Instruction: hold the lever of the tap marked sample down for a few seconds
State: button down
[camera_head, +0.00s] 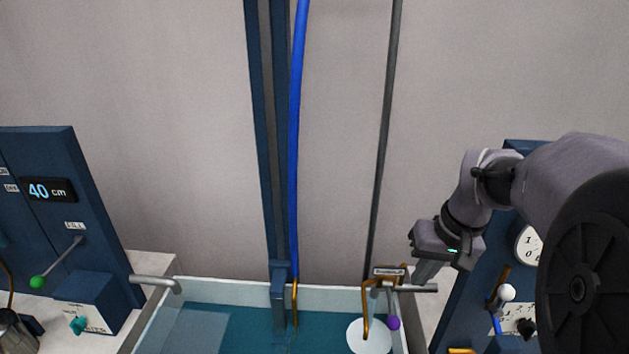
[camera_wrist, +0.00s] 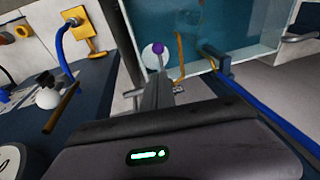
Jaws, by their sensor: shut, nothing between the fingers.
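The tap lever with a purple ball (camera_head: 393,323) is at the tank's right end, below a small label plate (camera_head: 388,271) too small to read surely. A copper spout (camera_head: 366,308) bends down beside it over a white disc (camera_head: 369,341). My gripper (camera_head: 421,279) is shut and empty, pointing down, above and to the right of the purple ball. In the wrist view the shut fingers (camera_wrist: 158,82) point toward the purple ball (camera_wrist: 158,47), which shows just past their tips. I cannot tell from this view whether they touch; the head view shows them apart.
The water tank (camera_head: 240,290) has a blue column (camera_head: 268,150) and blue hose (camera_head: 297,150) behind it. A grey pipe (camera_head: 417,288) juts out near my fingers. A left panel (camera_head: 45,215) bears a green-ball lever (camera_head: 37,282). A right panel bears a white ball (camera_head: 506,292).

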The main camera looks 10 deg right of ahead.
jog(key=d, duration=0.2)
jog(key=shift+w+d+r, duration=0.2)
jog(key=shift+d+r, duration=0.1)
jog(key=shift+f, duration=0.1)
jog(key=b, duration=0.3)
send_near(390, 304)
notch_tip(390, 304, down, 2)
jog(key=s+d, duration=0.2)
jog(key=shift+s+a+f+b, duration=0.15)
jog(key=shift+a+f, duration=0.45)
jog(key=shift+f, duration=0.3)
jog(key=shift+a+f+b, duration=0.15)
jog(key=shift+a+f, duration=0.45)
jog(key=shift+f, duration=0.3)
